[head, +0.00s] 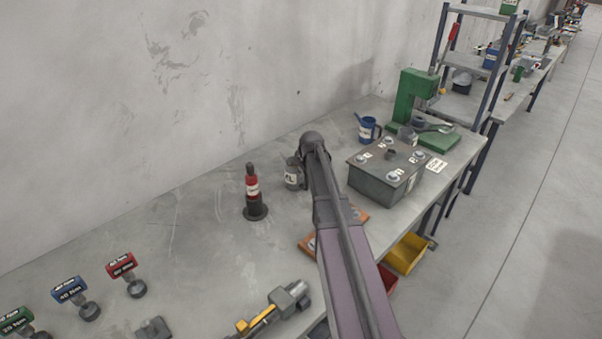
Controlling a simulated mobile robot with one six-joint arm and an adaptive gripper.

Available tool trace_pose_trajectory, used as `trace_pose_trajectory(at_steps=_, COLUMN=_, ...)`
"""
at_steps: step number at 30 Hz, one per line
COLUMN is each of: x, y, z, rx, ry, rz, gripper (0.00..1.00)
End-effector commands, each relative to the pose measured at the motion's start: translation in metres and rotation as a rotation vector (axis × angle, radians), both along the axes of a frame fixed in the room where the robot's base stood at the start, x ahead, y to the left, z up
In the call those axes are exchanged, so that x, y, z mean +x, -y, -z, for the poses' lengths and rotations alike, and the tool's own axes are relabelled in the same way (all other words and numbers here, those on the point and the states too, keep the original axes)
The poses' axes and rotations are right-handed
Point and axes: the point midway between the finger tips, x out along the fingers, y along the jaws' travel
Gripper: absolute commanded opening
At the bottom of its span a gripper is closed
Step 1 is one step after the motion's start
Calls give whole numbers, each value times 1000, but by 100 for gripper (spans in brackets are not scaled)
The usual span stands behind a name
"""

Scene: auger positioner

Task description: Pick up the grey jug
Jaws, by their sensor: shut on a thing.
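The grey jug (291,177) is a small can with a pale label and a spout at its upper left. It is upright at the middle of the bench, and I cannot tell whether its base touches the bench top. My gripper (301,170) is at the jug's right side, below the dark round wrist joint, and is shut on the jug. My arm hides most of the fingers and the jug's right edge.
A red bottle with a black base (252,190) stands left of the jug. A blue jug (368,130) and a grey box (387,172) are to the right. An orange board (308,244) lies partly under my arm. The left bench top behind the torque tools (123,266) is clear.

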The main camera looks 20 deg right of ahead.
Motion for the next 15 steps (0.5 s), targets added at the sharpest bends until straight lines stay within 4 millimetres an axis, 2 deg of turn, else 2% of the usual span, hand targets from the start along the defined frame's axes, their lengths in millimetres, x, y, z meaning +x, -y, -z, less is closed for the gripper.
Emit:
trace_pose_trajectory(at_steps=8, x=0, y=0, z=-8, rx=0, ry=-1, rz=-1, gripper=0)
trace_pose_trajectory(at_steps=15, x=0, y=0, z=-26, rx=1, ry=-1, rz=0, gripper=0)
